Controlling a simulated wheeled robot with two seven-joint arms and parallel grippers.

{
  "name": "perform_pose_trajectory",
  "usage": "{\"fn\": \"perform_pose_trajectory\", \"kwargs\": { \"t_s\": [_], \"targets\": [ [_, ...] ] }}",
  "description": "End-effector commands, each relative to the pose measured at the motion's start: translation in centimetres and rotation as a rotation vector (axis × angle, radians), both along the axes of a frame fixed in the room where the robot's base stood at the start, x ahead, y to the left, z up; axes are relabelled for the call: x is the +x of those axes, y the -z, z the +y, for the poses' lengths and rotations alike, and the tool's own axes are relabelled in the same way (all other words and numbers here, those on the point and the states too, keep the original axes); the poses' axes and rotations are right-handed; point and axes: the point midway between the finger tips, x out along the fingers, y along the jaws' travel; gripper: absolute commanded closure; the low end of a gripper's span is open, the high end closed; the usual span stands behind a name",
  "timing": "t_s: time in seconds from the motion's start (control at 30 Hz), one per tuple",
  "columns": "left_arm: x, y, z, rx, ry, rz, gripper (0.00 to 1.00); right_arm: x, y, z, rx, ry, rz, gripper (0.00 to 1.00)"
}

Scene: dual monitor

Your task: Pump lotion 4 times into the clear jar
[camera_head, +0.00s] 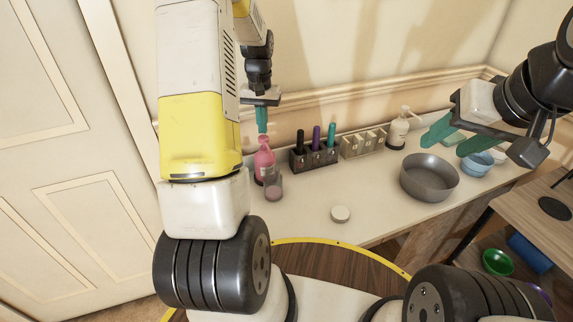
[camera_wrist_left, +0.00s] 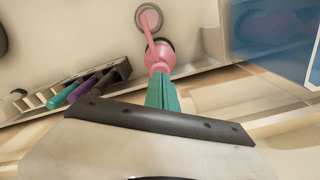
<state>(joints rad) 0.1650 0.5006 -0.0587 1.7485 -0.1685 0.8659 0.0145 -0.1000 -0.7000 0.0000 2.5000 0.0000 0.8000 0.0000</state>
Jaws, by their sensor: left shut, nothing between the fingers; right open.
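A pink pump bottle (camera_head: 264,161) stands upright near the back left of the counter; it also shows in the left wrist view (camera_wrist_left: 158,57). The clear jar (camera_head: 273,188) stands in front of it, under the spout, and looks pinkish inside; its round opening shows in the left wrist view (camera_wrist_left: 149,18). My left gripper (camera_head: 262,128) is shut and empty, pointing down directly over the pump head. Its teal fingertips (camera_wrist_left: 162,84) are at or just above the pump top; I cannot tell whether they touch. My right gripper (camera_head: 456,139) is open and empty, above the right side of the counter.
A dark rack (camera_head: 314,158) with coloured markers and a beige organizer (camera_head: 363,143) stand along the wall. A white pump bottle (camera_head: 398,131), a grey bowl (camera_head: 429,179) and a blue bowl (camera_head: 476,165) are further right.

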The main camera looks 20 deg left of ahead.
Motion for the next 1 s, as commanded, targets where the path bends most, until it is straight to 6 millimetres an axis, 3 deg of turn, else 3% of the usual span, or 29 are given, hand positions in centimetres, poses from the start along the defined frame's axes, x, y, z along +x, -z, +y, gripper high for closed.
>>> {"fn": "perform_pose_trajectory", "kwargs": {
  "t_s": [0.63,1.0],
  "targets": [
    [0.0,-5.4,0.0,0.0,0.001,-0.002,1.0,0.0,0.0,0.0,0.0,0.0,0.0,0.51],
    [0.0,-6.0,0.0,0.0,0.0,0.0,1.0,0.0,0.0,0.0,0.0,0.0,0.0,0.51]
  ]
}}
